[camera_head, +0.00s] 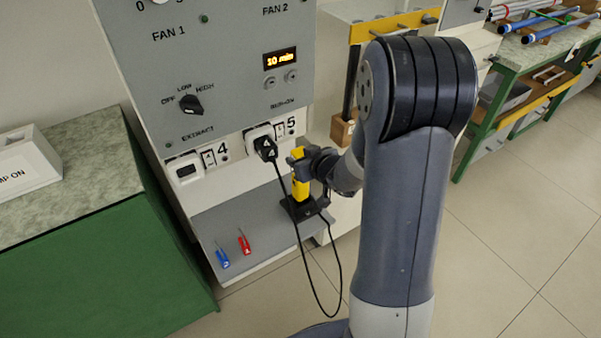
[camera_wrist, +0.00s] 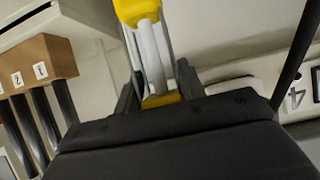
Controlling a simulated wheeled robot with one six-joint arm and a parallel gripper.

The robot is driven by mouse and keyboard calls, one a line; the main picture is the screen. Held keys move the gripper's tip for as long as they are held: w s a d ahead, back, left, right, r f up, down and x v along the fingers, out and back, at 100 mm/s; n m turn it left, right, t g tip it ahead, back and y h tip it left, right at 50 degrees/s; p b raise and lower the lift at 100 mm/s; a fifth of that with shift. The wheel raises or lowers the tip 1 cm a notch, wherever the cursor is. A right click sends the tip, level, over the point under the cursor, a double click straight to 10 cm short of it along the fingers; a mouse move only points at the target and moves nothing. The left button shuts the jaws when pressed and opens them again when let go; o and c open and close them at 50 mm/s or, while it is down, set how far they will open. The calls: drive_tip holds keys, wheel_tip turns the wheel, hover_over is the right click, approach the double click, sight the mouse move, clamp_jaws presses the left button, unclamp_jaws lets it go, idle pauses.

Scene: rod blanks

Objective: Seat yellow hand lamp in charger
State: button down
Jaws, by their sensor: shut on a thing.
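The yellow hand lamp (camera_head: 301,180) stands upright at the right end of the grey shelf in the head view. Its lower end is at the black charger (camera_head: 304,208); whether it is fully seated cannot be told. My gripper (camera_head: 309,165) reaches in from the right and is shut on the lamp. In the wrist view the lamp (camera_wrist: 150,45), with a yellow head and a pale middle, sits between the dark fingers (camera_wrist: 158,97). The charger is not visible in the wrist view.
A black cable loops from the plug (camera_head: 265,148) at socket 5 down past the shelf to the charger. Blue (camera_head: 222,257) and red (camera_head: 244,243) small tools lie on the shelf (camera_head: 225,222). A wooden block (camera_wrist: 37,62) with dark rods shows in the wrist view.

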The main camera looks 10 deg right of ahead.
drive_tip(key=shift+f+b, duration=0.5)
drive_tip(key=shift+f, duration=1.2)
drive_tip(key=shift+f, duration=0.2)
drive_tip(key=c, duration=0.9)
unclamp_jaws()
drive_tip(key=shift+r, duration=0.1)
drive_tip(key=p+v, duration=0.2)
drive_tip(key=v, duration=1)
